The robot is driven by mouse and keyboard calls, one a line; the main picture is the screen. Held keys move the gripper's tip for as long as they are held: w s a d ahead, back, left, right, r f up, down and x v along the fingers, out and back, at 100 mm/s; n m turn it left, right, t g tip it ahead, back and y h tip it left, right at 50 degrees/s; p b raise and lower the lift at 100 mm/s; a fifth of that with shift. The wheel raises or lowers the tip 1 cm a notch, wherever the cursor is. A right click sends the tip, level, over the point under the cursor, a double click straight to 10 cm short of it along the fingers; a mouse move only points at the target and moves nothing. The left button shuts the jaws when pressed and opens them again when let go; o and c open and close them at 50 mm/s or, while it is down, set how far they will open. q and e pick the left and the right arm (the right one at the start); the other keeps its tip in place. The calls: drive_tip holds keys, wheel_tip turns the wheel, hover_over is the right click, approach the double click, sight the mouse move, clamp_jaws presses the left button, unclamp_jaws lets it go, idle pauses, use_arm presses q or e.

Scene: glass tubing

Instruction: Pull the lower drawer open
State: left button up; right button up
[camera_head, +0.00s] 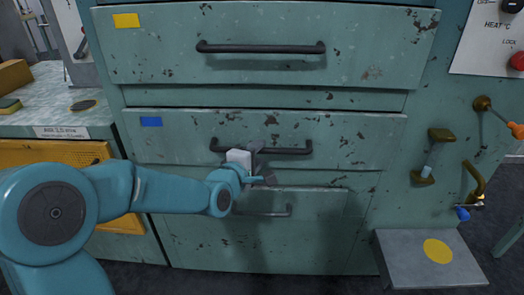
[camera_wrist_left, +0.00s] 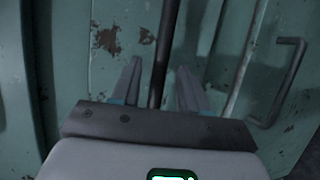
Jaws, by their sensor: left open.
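The teal cabinet has a yellow-marked upper drawer (camera_head: 370,45) and a blue-marked drawer (camera_head: 350,140) under it, both with fronts looking flush. The blue-marked drawer's dark bar handle (camera_head: 288,151) is partly hidden by my left gripper (camera_head: 262,166). In the left wrist view my left gripper (camera_wrist_left: 159,68) is open, its two grey fingers on either side of a dark upright-looking bar, the handle (camera_wrist_left: 166,30). I cannot tell whether the fingers touch it. My right gripper is not in view.
Below is a front with a thinner handle (camera_head: 275,213), also seen in the left wrist view (camera_wrist_left: 284,85). A grey step (camera_head: 395,255) with a yellow disc stands at lower right. Brass fittings (camera_head: 440,135) stick out at right. A counter (camera_head: 50,105) stands at left.

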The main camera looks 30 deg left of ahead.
sight(260, 152)
use_arm(q)
drive_tip(key=shift+x, duration=1.6)
clamp_jaws()
